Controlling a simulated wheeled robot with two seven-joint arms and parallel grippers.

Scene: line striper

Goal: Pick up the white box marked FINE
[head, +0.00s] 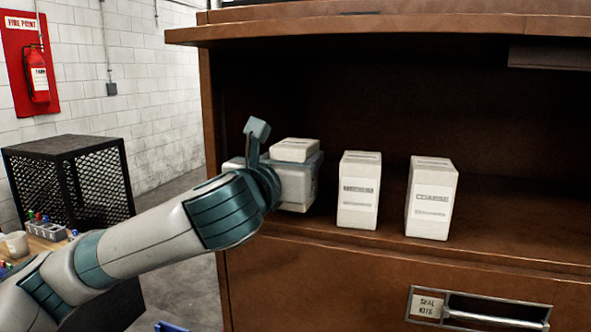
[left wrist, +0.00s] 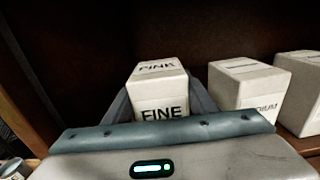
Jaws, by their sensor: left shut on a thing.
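The white box marked FINE (left wrist: 158,92) stands between the two fingers of my left gripper (left wrist: 160,108) in the left wrist view, its label facing the camera. In the head view only the top of this box (head: 295,149) shows clearly, above my left gripper (head: 298,170), at the left end of the cabinet shelf. The gripper is shut on the box. Its lower part is hidden by the gripper and wrist, so I cannot tell whether it touches the shelf. My right gripper is in neither view.
Two similar white boxes stand to the right on the shelf: a middle one (head: 358,192), reading partly "DIUM" in the wrist view, and a right one (head: 432,198). The cabinet's left side panel (head: 212,110) is close to my gripper. Free shelf lies further right.

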